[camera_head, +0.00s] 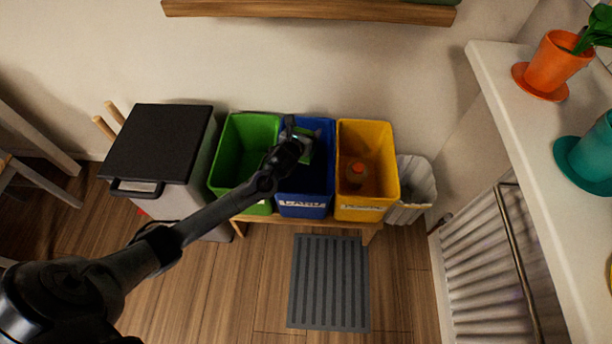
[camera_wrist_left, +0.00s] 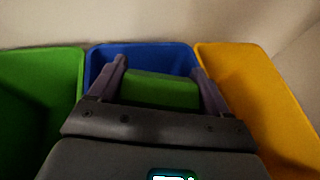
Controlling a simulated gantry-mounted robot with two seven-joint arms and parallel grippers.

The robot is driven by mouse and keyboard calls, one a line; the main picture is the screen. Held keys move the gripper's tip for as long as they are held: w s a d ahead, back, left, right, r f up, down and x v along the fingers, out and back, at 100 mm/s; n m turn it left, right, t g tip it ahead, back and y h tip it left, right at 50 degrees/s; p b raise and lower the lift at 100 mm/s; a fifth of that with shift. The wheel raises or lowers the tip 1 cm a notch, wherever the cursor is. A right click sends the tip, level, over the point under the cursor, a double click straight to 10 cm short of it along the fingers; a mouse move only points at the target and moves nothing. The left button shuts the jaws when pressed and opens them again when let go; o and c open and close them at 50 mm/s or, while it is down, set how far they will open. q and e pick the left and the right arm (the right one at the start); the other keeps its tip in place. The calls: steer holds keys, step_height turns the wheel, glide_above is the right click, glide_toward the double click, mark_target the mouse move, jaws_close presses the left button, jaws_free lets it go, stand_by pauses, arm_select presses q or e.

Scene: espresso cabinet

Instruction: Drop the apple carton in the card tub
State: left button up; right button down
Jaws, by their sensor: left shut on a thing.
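The apple carton is a green box (camera_wrist_left: 160,91) between the two fingers of my left gripper (camera_wrist_left: 162,82) in the left wrist view. In the head view the carton (camera_head: 304,146) shows only as a small green patch beside the gripper (camera_head: 300,140). My left gripper is shut on it and holds it over the blue tub (camera_head: 304,209), the middle one of three. A label on the blue tub's front is partly readable and may mark it as the card tub. The arm hides part of the blue tub. My right gripper is not in view.
A green tub (camera_head: 226,183) stands left of the blue one. A yellow tub (camera_head: 378,130) with an orange-capped bottle (camera_head: 357,172) inside stands right. A wooden bench carries the tubs. A black-lidded bin (camera_head: 160,140) is left, a pale wastebasket (camera_head: 416,183) right.

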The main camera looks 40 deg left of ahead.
arm_select(q)
steer(key=o, duration=1.3)
steer(key=shift+s+d+r+p, duration=0.2)
steer(key=shift+s+r+p, duration=0.15)
steer(key=shift+p, duration=0.15)
steer(key=p+v, duration=0.5)
steer(key=v, duration=0.5)
steer(key=shift+f, duration=0.25)
